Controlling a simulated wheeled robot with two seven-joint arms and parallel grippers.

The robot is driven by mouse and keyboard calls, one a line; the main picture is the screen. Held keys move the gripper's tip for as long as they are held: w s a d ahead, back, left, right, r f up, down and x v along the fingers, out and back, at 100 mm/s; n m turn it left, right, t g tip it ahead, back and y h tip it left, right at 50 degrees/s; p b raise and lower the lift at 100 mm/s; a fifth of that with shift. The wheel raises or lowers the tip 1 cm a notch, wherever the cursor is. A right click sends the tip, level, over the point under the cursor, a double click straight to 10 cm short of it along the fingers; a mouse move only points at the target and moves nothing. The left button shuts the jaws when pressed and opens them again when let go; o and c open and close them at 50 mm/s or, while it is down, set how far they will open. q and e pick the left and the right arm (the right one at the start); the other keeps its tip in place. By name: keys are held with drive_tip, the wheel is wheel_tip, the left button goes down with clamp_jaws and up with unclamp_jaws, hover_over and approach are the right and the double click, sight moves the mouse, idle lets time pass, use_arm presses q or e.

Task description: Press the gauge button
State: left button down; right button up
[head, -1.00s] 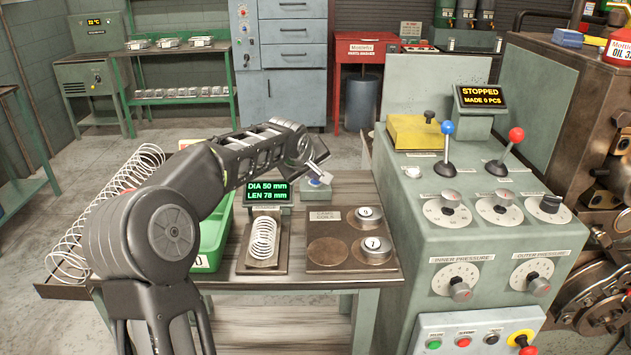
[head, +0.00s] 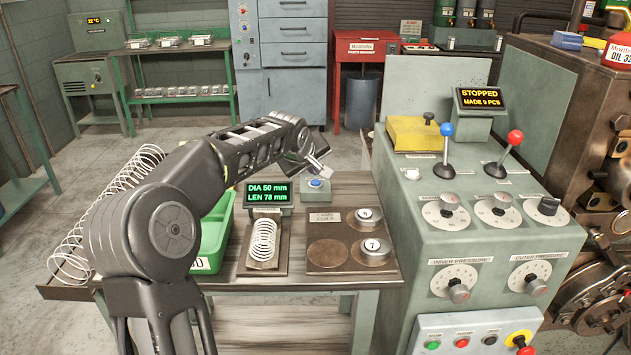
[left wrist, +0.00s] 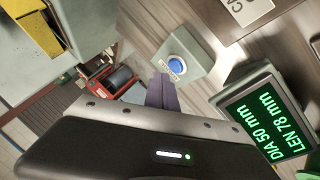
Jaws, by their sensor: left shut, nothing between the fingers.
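The gauge button (head: 316,183) is a blue round cap on a small grey-green box at the back of the bench. It also shows in the left wrist view (left wrist: 177,65), uncovered. The gauge display (head: 267,193) beside it reads DIA 50 mm, LEN 78 mm; it is also in the left wrist view (left wrist: 268,115). A spring (head: 263,240) lies on the gauge plate in front of the display. My left gripper (head: 319,166) is shut and empty, a little above the button and apart from it. Its fingers (left wrist: 160,92) point towards the button box. My right gripper is not in view.
A green bin (head: 214,237) stands left of the gauge, partly behind my left arm. A plate with two round weights (head: 375,249) lies to the right. The coiler control console (head: 480,250), with levers and dials, stands right of the bench.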

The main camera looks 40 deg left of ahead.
sight(314, 184)
use_arm(q)
drive_tip(key=shift+r+p, duration=1.45)
drive_tip(key=shift+r, duration=0.95)
drive_tip(key=shift+f, duration=0.1)
